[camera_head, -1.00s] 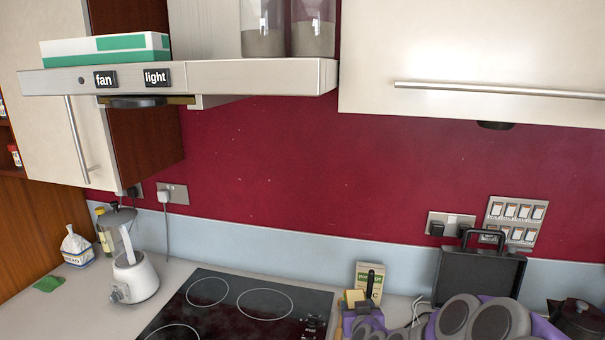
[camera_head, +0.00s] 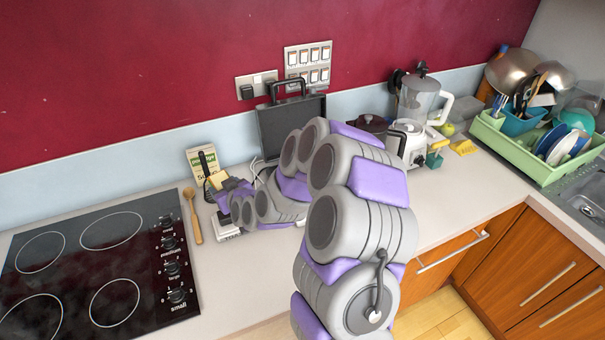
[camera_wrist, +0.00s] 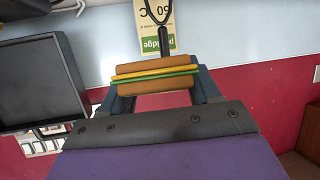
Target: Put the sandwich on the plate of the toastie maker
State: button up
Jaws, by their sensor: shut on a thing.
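The sandwich (camera_wrist: 155,86), with brown bread and yellow and green filling, is between the fingers of my gripper (camera_wrist: 153,77) in the wrist view. My gripper is shut on it. In the head view the sandwich shows as a small yellowish patch (camera_head: 218,178) beside my gripper, in front of the food box. The toastie maker (camera_head: 267,127) stands open against the wall, its dark lid raised; the lid also fills the left of the wrist view (camera_wrist: 38,75). My arm hides its lower plate in the head view.
A food box (camera_head: 203,159) and a black utensil (camera_head: 206,164) stand close by the gripper. A wooden spoon (camera_head: 193,215) lies beside the hob (camera_head: 90,250). A dark pot (camera_head: 367,130), a blender (camera_head: 418,100) and a green dish rack (camera_head: 508,146) are to the right.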

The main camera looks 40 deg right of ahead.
jog(key=s+d+f, duration=0.2)
jog(key=s+d, duration=0.6)
jog(key=d, duration=0.3)
jog(key=s+d+f+m+h+p, duration=0.1)
jog(key=s+d+f, duration=0.2)
jog(key=s+d, duration=0.5)
jog(key=d, duration=0.3)
jog(key=shift+s+d+f, duration=0.15)
jog(key=shift+s, duration=0.25)
jog(key=w+d+b, duration=0.1)
jog(key=w+d, duration=0.1)
jog(key=w, duration=0.2)
jog(key=w+d+f+b, duration=0.1)
jog(key=w+d, duration=0.1)
jog(key=w, duration=0.2)
jog(key=w+d+b, duration=0.2)
jog(key=w, duration=0.3)
jog(key=shift+f, duration=0.25)
jog(key=shift+w+d, duration=0.25)
jog(key=shift+w, duration=0.45)
jog(key=shift+w+d+f, duration=0.1)
jog(key=shift+f, duration=1.5)
jog(key=shift+f, duration=0.1)
